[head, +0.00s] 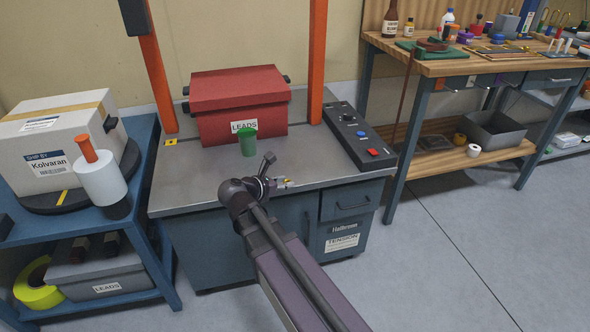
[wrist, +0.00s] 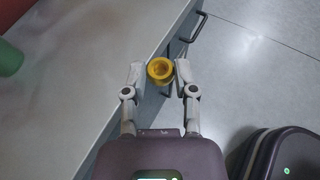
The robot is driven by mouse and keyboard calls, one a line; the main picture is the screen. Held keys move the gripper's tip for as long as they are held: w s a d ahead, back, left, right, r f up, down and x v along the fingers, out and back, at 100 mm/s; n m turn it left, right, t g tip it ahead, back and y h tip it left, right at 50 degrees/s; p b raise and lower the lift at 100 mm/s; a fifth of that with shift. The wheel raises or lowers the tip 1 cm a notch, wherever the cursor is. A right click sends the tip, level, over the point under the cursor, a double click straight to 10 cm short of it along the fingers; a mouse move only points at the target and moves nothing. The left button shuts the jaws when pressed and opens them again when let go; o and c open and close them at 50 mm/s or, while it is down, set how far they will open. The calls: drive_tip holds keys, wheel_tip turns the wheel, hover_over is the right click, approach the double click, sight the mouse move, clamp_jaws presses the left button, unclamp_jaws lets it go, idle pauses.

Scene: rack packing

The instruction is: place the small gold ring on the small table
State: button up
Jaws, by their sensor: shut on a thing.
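The small gold ring (wrist: 159,79) is yellow-gold with a dark round opening, held between the two fingertips of my gripper (wrist: 160,71) in the wrist view. In the head view my gripper (head: 277,183) is over the front part of a grey metal worktop (head: 205,195), and only a yellowish speck shows at its tip. In the wrist view the ring overlaps the worktop's front edge, with a drawer handle and floor beyond. How high it is held I cannot tell. Which piece of furniture is the small table is not clear from these views.
A green cup (head: 248,142) stands on the worktop before a red LEADS box (head: 238,100). A blue cart (head: 150,190) at left carries a carton (head: 60,140). A wooden workbench (head: 455,65) stands at right.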

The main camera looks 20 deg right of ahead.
drive_tip(key=shift+r, duration=0.15)
wheel_tip(320, 180, up, 34)
drive_tip(key=p, duration=3.4)
drive_tip(key=shift+d, duration=0.1)
